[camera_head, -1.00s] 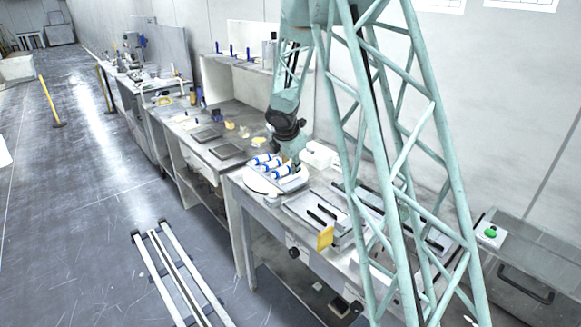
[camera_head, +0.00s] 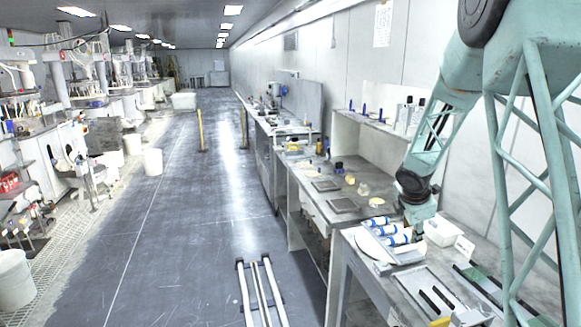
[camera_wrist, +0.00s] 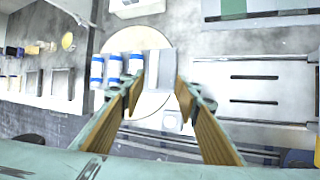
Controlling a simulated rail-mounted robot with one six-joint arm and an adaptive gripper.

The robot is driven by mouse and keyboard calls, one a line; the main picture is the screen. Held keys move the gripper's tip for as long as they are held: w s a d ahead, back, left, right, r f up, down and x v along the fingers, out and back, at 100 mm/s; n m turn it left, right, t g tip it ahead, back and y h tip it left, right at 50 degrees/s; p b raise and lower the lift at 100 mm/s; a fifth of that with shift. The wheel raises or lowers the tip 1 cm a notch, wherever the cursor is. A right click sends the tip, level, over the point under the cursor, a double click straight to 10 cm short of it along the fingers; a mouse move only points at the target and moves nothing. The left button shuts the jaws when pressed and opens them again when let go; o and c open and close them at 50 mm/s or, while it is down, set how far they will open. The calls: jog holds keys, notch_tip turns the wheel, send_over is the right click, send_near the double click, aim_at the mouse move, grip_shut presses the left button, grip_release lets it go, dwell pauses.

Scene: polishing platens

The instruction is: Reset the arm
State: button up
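My arm comes down over the bench in the head view, with my gripper (camera_head: 420,212) just above and beside several white bottles with blue bands (camera_head: 392,232). In the wrist view my gripper (camera_wrist: 158,90) points down at the bench, its two fingers apart with nothing between them. The blue-banded bottles (camera_wrist: 113,70) lie left of the fingers, on or beside a round pale disc (camera_wrist: 160,45). In the head view the fingertips are too small to make out.
A slotted metal plate (camera_head: 428,290) lies at the front of the bench, and a white box (camera_head: 442,231) stands right of the bottles. A long bench with flat dark plates (camera_head: 343,205) runs away along the wall. Floor rails (camera_head: 260,290) lie in the open aisle.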

jog(key=s+a+r+m+b, duration=0.1)
jog(key=s+a+r+m, duration=0.35)
jog(key=s+r, duration=0.7)
jog(key=s+a+r+m+b, duration=0.1)
jog(key=s+a+r+m, duration=0.4)
jog(key=s+r, duration=0.65)
jog(key=s+a+m+y, duration=0.1)
jog(key=s+a+m, duration=0.2)
jog(key=s, duration=0.9)
jog(key=s+a+f+m+g+y+b, duration=0.1)
jog(key=s+a+m, duration=0.2)
jog(key=s, duration=0.9)
jog(key=s+a+f+m+y, duration=0.1)
jog(key=s+a+m, duration=0.2)
jog(key=s+a, duration=0.4)
jog(key=s, duration=0.5)
jog(key=shift+s+a+y, duration=0.3)
jog(key=shift+s, duration=0.1)
